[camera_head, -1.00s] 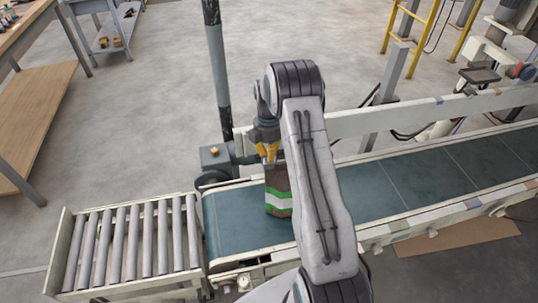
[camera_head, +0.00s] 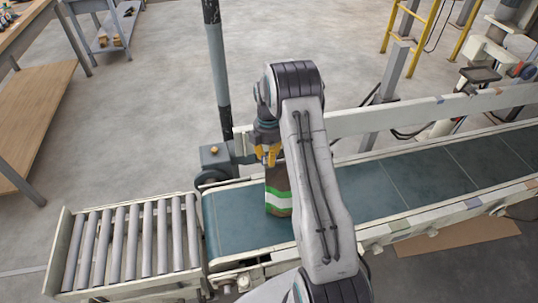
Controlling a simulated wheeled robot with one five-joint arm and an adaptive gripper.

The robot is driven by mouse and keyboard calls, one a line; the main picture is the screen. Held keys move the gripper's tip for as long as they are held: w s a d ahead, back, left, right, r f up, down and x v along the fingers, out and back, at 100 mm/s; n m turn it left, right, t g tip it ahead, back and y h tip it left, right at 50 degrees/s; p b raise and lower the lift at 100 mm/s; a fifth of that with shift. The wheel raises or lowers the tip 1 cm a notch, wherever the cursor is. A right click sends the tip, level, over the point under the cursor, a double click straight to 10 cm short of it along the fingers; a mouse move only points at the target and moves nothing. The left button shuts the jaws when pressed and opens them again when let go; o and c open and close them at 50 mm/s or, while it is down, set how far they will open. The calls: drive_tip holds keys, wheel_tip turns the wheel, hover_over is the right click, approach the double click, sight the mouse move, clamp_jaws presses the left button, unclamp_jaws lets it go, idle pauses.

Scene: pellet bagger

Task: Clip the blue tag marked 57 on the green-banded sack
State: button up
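The green-banded sack (camera_head: 278,199) stands on the belt near its left end. It is brown with green and white bands, and my arm hides its right side. My gripper (camera_head: 266,160), with yellow fingers, is just above and behind the top of the sack. The fingers look spread a little, but I cannot tell whether they hold anything. I cannot make out a blue tag or a number 57 in this view.
The teal conveyor belt (camera_head: 400,185) runs to the right, with a raised rail (camera_head: 360,117) behind it. A roller table (camera_head: 130,245) adjoins its left end. A dark post (camera_head: 218,75) and a motor box (camera_head: 217,158) stand behind the belt. A wooden-topped bench (camera_head: 35,125) is at left.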

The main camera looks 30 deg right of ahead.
drive_tip(key=shift+o, duration=1.1)
drive_tip(key=shift+r, duration=0.2)
drive_tip(key=shift+w+r, duration=0.1)
wheel_tip(320, 180, up, 12)
drive_tip(key=shift+w+d, duration=0.15)
drive_tip(key=shift+w, duration=0.2)
